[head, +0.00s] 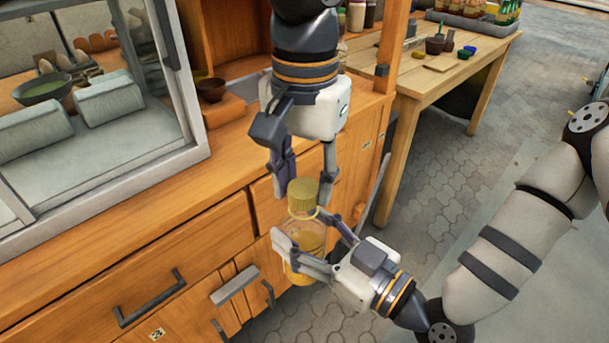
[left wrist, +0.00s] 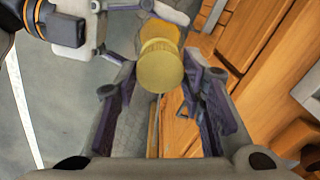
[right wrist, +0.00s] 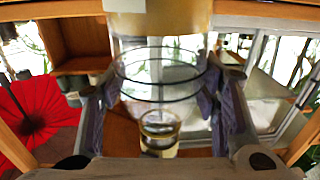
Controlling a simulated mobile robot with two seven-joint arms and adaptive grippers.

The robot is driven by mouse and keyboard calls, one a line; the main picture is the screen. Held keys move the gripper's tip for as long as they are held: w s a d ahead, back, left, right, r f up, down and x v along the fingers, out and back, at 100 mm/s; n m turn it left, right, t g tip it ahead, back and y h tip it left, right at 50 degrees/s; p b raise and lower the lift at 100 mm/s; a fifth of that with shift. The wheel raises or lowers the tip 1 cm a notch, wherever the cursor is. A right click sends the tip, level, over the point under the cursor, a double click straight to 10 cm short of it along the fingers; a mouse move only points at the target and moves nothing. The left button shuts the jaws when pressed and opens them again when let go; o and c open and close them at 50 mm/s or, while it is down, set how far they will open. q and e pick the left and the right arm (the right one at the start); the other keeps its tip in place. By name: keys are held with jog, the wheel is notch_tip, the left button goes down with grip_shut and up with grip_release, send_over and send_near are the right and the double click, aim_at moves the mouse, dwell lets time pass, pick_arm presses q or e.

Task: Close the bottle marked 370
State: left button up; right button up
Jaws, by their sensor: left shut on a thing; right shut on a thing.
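A clear bottle (head: 311,240) with yellowish contents is held upright in front of the wooden counter in the head view. A yellow ribbed cap (head: 302,192) is at its mouth; I cannot tell whether it is seated. My left gripper (head: 305,187) comes from above and is shut on the cap, which shows between its fingers in the left wrist view (left wrist: 160,66). My right gripper (head: 302,230) comes from the lower right and is shut on the bottle's body. The clear bottle wall fills the middle of the right wrist view (right wrist: 160,75). No 370 marking is legible.
The wooden counter (head: 150,212) with drawers and handles stands close behind the bottle. A glass-fronted cabinet (head: 95,120) is on its left. A small brown bowl (head: 211,89) sits on the counter. A wooden table (head: 440,82) with small pots stands at the back right. Paved floor (head: 440,170) is clear.

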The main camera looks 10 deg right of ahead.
pick_arm(q)
jog(key=shift+f, duration=0.5)
